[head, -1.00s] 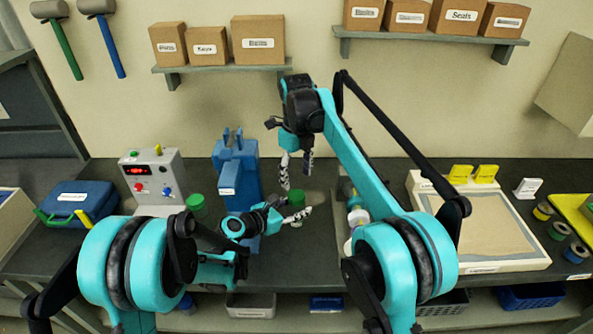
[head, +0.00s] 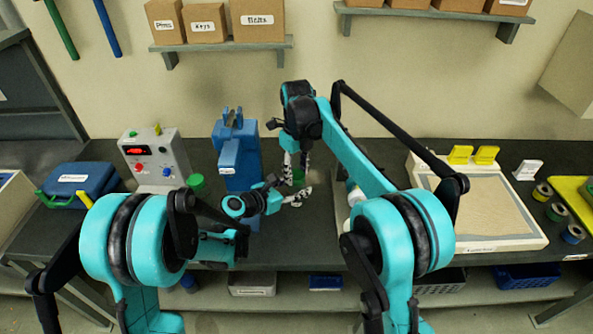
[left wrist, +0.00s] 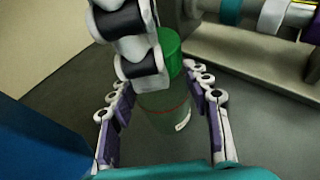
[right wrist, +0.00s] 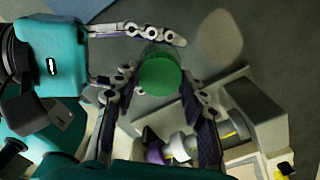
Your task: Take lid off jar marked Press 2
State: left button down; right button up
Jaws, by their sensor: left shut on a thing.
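My left gripper (head: 299,196) is shut on the jar's body, with one finger on each side in the left wrist view. My right gripper (head: 296,165) is above, pointing down at the jar. In the right wrist view its fingers stand apart on either side of the green lid (right wrist: 158,72); contact with the lid is not clear. The arms hide part of the jar in the head view.
The blue press (head: 238,155) stands close behind and left of the jar. Another green-lidded jar (head: 196,182) is further left, by the grey control box (head: 152,155). A sand tray (head: 480,210) lies at right.

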jog(key=n, duration=1.3)
jog(key=shift+n, duration=0.3)
jog(key=n, duration=1.4)
jog(key=shift+r, duration=0.1)
jog(key=n, duration=2.6)
